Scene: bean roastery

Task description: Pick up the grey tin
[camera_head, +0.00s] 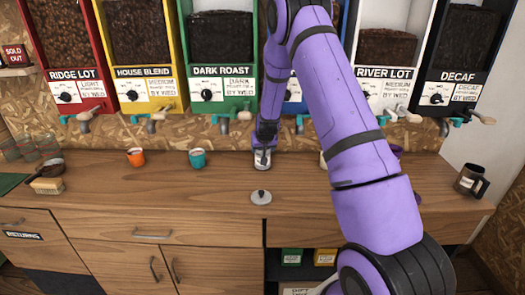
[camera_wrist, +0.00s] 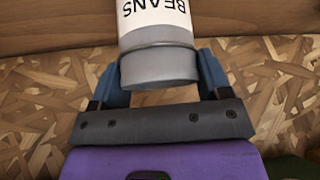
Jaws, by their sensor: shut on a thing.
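The grey tin (camera_wrist: 160,64) has a white label reading "BEANS", upside down in the wrist view. My gripper (camera_wrist: 160,88) has its two blue fingers on either side of the tin and is shut on it. In the head view the tin (camera_head: 262,160) is small, at the back of the wooden counter near the wall. My gripper (camera_head: 264,143) reaches it there from above and behind. I cannot tell whether the tin's base touches the counter. A grey round lid with a knob (camera_head: 261,197) lies on the counter in front of the tin.
An orange cup (camera_head: 136,157) and a teal cup (camera_head: 197,159) stand left of the tin. A dark mug (camera_head: 470,181) is at the right end, a brush (camera_head: 48,178) at the left. Bean dispensers with taps (camera_head: 220,118) line the wall. The counter's front middle (camera_head: 180,195) is clear.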

